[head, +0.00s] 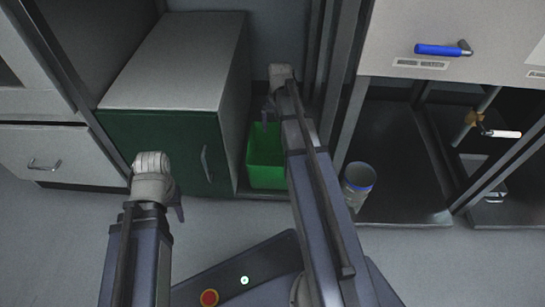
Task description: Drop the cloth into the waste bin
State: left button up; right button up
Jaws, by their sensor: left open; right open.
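The green open-topped bin (266,176), which looks like the waste bin, stands on the floor between the grey cabinet and the frame post. My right arm reaches over it, and my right gripper (267,112) is open above the bin's upper part, partly hidden by its own wrist. My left gripper (178,207) is open and held low in front of the green cabinet door, away from the bin. No cloth can be made out in this view; the inside of the bin is mostly hidden.
A grey cabinet (185,55) with a green door stands left of the bin. A grey cylindrical container with a blue rim (357,187) stands to the right. The floor in front is clear.

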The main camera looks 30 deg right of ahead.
notch_tip(320, 180, up, 8)
jog(key=p, duration=0.7)
jog(key=shift+p, duration=0.35)
jog(key=shift+f, duration=0.15)
